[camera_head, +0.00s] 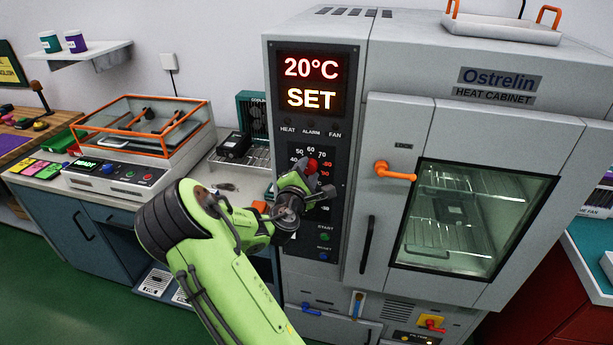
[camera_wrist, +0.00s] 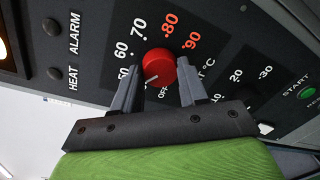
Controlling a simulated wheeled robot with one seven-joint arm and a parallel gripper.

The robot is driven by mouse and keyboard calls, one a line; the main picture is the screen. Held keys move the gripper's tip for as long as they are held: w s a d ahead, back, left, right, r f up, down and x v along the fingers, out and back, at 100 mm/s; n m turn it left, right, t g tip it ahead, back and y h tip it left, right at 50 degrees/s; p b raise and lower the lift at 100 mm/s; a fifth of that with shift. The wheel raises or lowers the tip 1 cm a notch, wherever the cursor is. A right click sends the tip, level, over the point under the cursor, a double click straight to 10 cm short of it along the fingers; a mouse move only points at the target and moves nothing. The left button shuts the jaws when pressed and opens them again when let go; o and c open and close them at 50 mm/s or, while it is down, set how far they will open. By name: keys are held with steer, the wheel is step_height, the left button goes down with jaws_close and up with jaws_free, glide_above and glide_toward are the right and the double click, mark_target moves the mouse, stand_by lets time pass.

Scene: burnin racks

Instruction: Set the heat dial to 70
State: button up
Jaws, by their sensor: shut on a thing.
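The red heat dial (camera_wrist: 160,66) sits on the dark control panel of the heat cabinet, with numbers from 50 to 90 and OFF around it. In the wrist view its white pointer line points down-left, between the 50 and OFF marks. The dial also shows in the head view (camera_head: 311,166), partly covered by my gripper. My gripper (camera_wrist: 159,78) is shut on the dial, one finger on each side. The display (camera_head: 311,83) above reads 20°C and SET.
The cabinet's glass door (camera_head: 473,220) is closed, with an orange handle (camera_head: 394,171) right of the panel. Another numbered scale and START (camera_wrist: 306,94) and RESET buttons lie below the dial. A bench with an orange-framed device (camera_head: 135,130) stands left.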

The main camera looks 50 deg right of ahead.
steer(key=m+b, duration=0.3)
steer(key=m, duration=0.1)
steer(key=shift+s+f, duration=0.1)
steer(key=shift+f, duration=0.05)
steer(key=m+b, duration=0.4)
steer(key=shift+m+t, duration=0.3)
steer(key=shift+t, duration=0.1)
steer(key=m+b, duration=0.5)
steer(key=b, duration=0.1)
steer(key=shift+f, duration=0.15)
steer(key=m+b, duration=0.3)
steer(key=shift+s+m+t+b, duration=0.1)
steer(key=shift+m+t+b, duration=0.2)
steer(key=shift+t+b, duration=0.1)
steer(key=o, duration=1.1)
steer(key=shift+r, duration=0.2)
steer(key=shift+c, duration=0.2)
